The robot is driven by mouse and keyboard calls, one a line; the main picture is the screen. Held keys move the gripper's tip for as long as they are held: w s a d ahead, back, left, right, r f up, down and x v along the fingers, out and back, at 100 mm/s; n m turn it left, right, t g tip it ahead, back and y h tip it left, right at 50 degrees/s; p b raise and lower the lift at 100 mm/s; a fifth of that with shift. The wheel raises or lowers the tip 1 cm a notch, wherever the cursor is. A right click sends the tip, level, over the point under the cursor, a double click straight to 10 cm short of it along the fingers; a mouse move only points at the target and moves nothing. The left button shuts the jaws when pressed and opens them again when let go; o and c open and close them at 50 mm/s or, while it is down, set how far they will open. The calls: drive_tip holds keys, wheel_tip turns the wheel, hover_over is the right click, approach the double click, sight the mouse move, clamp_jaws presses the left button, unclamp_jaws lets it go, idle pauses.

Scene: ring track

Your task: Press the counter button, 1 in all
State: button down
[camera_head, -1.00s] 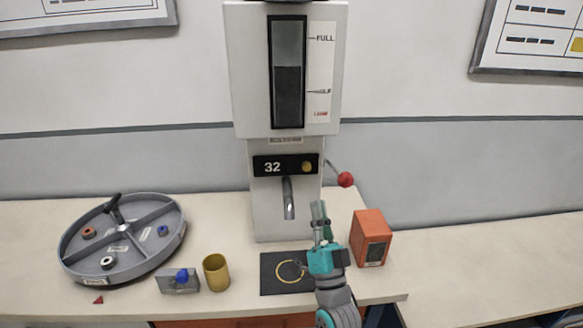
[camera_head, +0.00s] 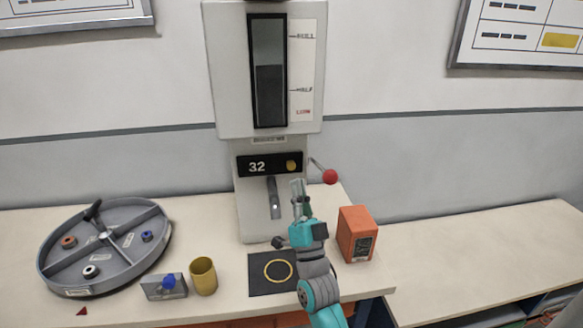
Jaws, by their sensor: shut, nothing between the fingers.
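The counter (camera_head: 269,165) is a black panel on the front of the tall grey-white dispenser (camera_head: 222,100), and its display reads 32. A round yellow button (camera_head: 291,166) sits at the panel's right end. My gripper (camera_head: 297,185) is shut and empty, fingers pointing up, and shows just below the yellow button. I cannot tell how much depth lies between the fingertips and the button. The dispenser's spout (camera_head: 274,198) is left of my gripper.
A red-knobbed lever (camera_head: 330,176) sticks out at the dispenser's right, near my gripper. An orange box (camera_head: 356,234) stands to the right. A black mat (camera_head: 258,284) with a yellow ring, a yellow cup (camera_head: 203,277), a blue-knobbed block (camera_head: 160,292) and a round divided tray (camera_head: 131,277) are on the counter top.

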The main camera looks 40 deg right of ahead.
sight(292, 164)
drive_tip(key=shift+w+d, duration=0.75)
drive_tip(key=shift+w, duration=0.35)
drive_tip(key=shift+w+d, duration=0.75)
drive_tip(key=shift+w, duration=0.35)
drive_tip(key=shift+w, duration=0.1)
drive_tip(key=shift+w+d, duration=0.2)
drive_tip(key=shift+w, duration=0.05)
drive_tip(key=shift+w+d, duration=0.45)
drive_tip(key=shift+w, duration=0.2)
idle(1.0)
drive_tip(key=shift+s, duration=0.15)
idle(0.3)
drive_tip(key=shift+s+a, duration=0.65)
drive_tip(key=shift+s, duration=0.25)
drive_tip(key=shift+s+a, duration=0.75)
drive_tip(key=shift+s, duration=0.3)
drive_tip(key=shift+s+a, duration=0.7)
drive_tip(key=shift+s, duration=0.3)
